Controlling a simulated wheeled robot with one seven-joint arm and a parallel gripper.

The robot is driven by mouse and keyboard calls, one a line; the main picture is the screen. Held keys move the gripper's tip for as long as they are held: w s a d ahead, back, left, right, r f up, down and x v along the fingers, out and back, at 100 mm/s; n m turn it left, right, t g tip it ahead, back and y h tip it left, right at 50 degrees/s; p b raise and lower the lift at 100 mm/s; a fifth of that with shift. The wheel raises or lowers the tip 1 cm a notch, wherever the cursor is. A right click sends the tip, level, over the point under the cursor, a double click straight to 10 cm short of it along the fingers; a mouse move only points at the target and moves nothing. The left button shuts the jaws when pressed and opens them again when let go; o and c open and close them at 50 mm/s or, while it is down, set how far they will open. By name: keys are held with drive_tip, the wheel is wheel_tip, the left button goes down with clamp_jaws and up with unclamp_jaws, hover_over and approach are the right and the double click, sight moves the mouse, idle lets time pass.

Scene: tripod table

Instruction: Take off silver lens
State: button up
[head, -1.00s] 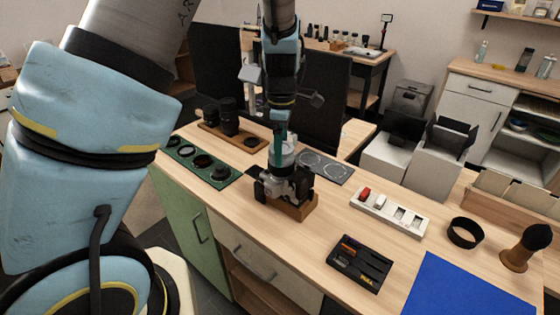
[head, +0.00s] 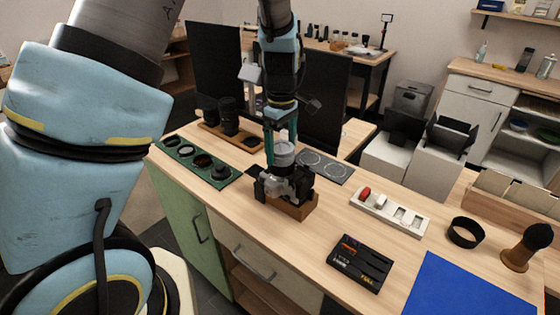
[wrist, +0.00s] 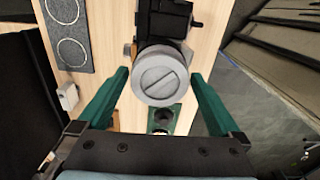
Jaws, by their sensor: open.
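The silver lens (head: 283,154) points up from the black camera (head: 283,183), which sits on a wooden block (head: 302,207) on the table. In the wrist view the silver lens (wrist: 161,78) shows its round grey front with a slot across it, and the dark camera body (wrist: 165,20) lies behind. My gripper (head: 282,150) is above the camera at the lens. In the wrist view its green fingers (wrist: 161,80) are spread, one on each side of the lens, with visible gaps. Whether the fingertips reach down beside the lens barrel is hard to tell.
A green tray (head: 228,178) with round parts lies left of the camera. A wooden rack (head: 215,131) with dark lenses and a grey mat with circles (head: 336,171) lie behind. A white tray (head: 411,219), black tool tray (head: 360,284) and blue mat (head: 455,290) are at right.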

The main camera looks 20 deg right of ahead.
drive_tip(key=m, duration=0.9)
drive_tip(key=shift+d, duration=0.1)
drive_tip(key=shift+c, duration=0.2)
drive_tip(key=c, duration=1.3)
drive_tip(key=shift+r+n, duration=0.1)
drive_tip(key=shift+n, duration=1.2)
drive_tip(key=n, duration=0.3)
